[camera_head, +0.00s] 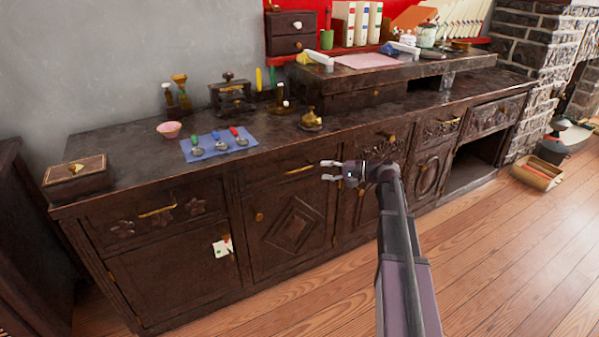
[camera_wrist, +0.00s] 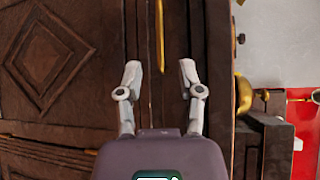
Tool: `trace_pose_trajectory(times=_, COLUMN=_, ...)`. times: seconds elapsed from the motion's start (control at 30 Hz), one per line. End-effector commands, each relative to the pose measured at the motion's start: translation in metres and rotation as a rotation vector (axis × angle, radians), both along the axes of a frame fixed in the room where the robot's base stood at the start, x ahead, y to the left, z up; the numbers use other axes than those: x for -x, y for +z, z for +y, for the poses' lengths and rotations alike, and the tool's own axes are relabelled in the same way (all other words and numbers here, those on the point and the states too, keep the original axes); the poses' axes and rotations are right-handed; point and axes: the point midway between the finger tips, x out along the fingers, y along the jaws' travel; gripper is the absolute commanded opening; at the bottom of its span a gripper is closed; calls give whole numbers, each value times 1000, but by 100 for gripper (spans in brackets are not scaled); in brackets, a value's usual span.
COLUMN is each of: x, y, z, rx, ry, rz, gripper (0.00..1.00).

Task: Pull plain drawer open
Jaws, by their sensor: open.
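The plain drawer (camera_head: 272,178) is in the dark cabinet's upper row, above the door with the diamond carving. Its front is flush with the cabinet, so it looks closed. Its thin brass handle (camera_head: 300,169) is horizontal in the head view. In the wrist view the handle (camera_wrist: 160,35) runs upright, beyond the fingertips and in line with the gap between them. My gripper (camera_head: 325,171) is open and empty, just right of the handle in the head view; it also shows in the wrist view (camera_wrist: 160,75). The fingers appear apart from the handle.
The countertop (camera_head: 110,150) above holds a blue cloth (camera_head: 218,143) with spoons, a pink bowl (camera_head: 169,129) and a brass bell-like object (camera_head: 311,120). A wooden box (camera_head: 77,177) stands at the left end. A white card (camera_head: 222,247) hangs by the left door. The floor (camera_head: 500,270) in front is clear.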

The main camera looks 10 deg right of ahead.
Motion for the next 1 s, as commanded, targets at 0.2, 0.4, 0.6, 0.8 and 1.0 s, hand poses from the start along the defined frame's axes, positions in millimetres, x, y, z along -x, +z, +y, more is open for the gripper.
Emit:
trace_pose_trajectory(times=0.2, x=-15, y=-6, z=30, rx=0, ry=1, rz=-1, gripper=48)
trace_pose_trajectory(times=0.4, x=-28, y=-10, z=56, rx=0, ry=1, rz=-1, gripper=48)
trace_pose_trajectory(times=0.6, x=-37, y=-13, z=73, rx=0, ry=0, rz=-1, gripper=48)
trace_pose_trajectory(times=0.8, x=-40, y=-14, z=80, rx=0, ry=-1, rz=0, gripper=48)
trace_pose_trajectory(times=1.0, x=-40, y=-14, z=80, rx=0, ry=-1, rz=0, gripper=48)
